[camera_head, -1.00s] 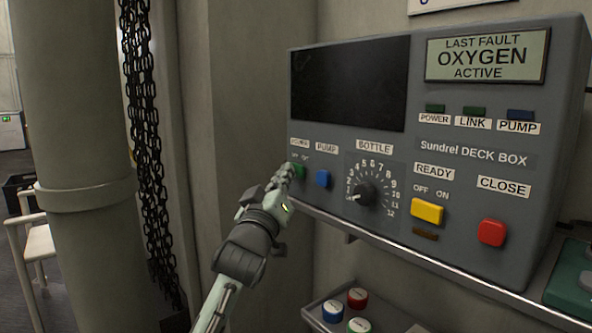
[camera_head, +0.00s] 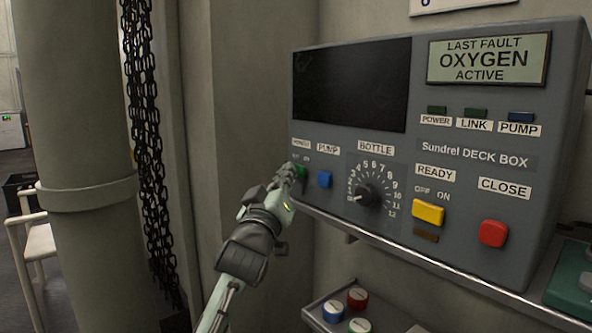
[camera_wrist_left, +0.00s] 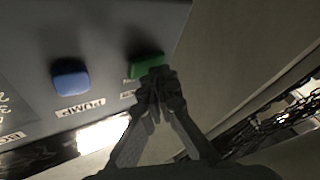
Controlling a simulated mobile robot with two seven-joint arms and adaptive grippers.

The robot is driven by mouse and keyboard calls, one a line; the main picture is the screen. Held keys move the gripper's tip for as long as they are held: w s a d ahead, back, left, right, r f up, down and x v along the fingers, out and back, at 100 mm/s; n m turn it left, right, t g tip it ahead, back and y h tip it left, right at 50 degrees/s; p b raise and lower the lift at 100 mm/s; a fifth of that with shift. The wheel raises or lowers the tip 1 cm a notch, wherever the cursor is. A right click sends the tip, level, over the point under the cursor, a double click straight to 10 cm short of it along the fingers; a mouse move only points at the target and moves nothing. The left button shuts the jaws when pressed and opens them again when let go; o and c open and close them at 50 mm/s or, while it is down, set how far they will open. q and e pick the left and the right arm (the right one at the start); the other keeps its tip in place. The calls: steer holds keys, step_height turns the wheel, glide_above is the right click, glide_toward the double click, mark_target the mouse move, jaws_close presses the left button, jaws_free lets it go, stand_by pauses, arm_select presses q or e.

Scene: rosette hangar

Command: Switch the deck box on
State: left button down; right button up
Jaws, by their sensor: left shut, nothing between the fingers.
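The grey deck box (camera_head: 345,150) fills the right of the head view. Its large screen (camera_head: 351,85) is black, and the small display reads "LAST FAULT OXYGEN ACTIVE". The green power switch (camera_head: 301,171) sits at its lower left, and it also shows in the left wrist view (camera_wrist_left: 147,65). My left gripper (camera_head: 289,172) is shut and empty. Its fingertips are at the green switch and partly cover it; in the left wrist view the tips (camera_wrist_left: 157,76) overlap its lower edge. I cannot tell whether they touch it. My right gripper is not in view.
Right of the switch are a blue pump switch (camera_head: 324,179), a bottle dial (camera_head: 368,195), a yellow ready switch (camera_head: 428,212) and a red close button (camera_head: 492,233). A tray of coloured caps (camera_head: 318,310) stands below. Chains (camera_head: 150,150) and a thick column (camera_head: 80,150) are at left.

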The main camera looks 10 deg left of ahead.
arm_select(q)
steer(key=shift+d+r, duration=0.1)
steer(key=shift+d, duration=0.25)
steer(key=shift+s+f, duration=0.1)
steer(key=shift+f, duration=0.25)
steer(key=s+a+p, duration=0.1)
steer(key=a, duration=0.1)
steer(key=s+a+p, duration=0.1)
steer(key=s+a, duration=0.1)
steer(key=shift+s+a, duration=0.1)
steer(key=shift+s, duration=0.2)
